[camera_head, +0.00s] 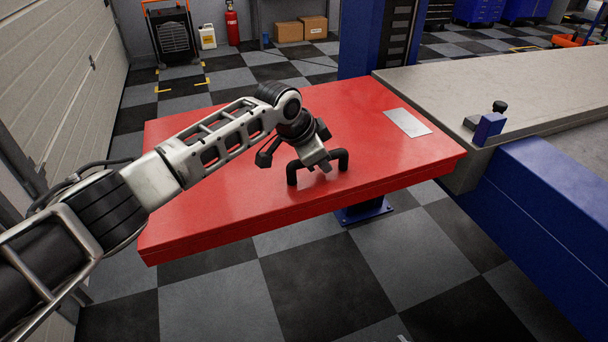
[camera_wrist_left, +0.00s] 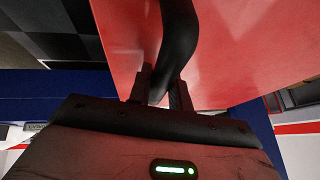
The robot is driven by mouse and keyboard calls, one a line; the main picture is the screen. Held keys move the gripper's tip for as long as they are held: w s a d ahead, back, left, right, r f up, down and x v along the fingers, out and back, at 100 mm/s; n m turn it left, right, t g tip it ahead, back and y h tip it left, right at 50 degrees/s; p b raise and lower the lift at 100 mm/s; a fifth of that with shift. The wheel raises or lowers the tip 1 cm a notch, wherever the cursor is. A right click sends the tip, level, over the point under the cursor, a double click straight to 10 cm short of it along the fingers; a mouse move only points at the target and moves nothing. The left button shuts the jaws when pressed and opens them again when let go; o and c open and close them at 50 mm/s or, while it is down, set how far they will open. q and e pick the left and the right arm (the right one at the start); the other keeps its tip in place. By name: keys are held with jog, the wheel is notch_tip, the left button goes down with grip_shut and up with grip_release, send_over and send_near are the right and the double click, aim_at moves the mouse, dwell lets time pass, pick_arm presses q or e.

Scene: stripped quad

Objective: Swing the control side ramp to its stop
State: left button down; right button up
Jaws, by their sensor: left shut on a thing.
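The ramp (camera_head: 220,220) is a wide red panel in the head view, joined at its right end to the grey lift platform (camera_head: 450,90). A black arched handle (camera_head: 342,160) stands on its top face near the front edge. My left gripper (camera_head: 322,168) is shut on the handle's bar. In the left wrist view the black bar (camera_wrist_left: 180,35) runs between the two fingers (camera_wrist_left: 162,88), with the red panel (camera_wrist_left: 235,50) behind it. Part of the handle is hidden by the gripper. My right gripper is in neither view.
A blue post (camera_head: 370,40) stands behind the ramp, and a blue beam (camera_head: 540,220) runs along the right. A white shutter wall (camera_head: 60,70) is close on the left. A heater (camera_head: 172,35), a jug (camera_head: 207,37) and boxes (camera_head: 290,32) stand at the back. The checkered floor in front is clear.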

pick_arm(q)
jog(key=shift+d+r, duration=0.2)
jog(key=shift+r, duration=0.55)
jog(key=shift+w+r, duration=0.1)
jog(key=shift+r, duration=0.1)
jog(key=c, duration=1.3)
grip_release()
jog(key=shift+f, duration=0.1)
jog(key=v, duration=1.6)
jog(key=shift+d+r, duration=0.2)
jog(key=shift+d, duration=0.1)
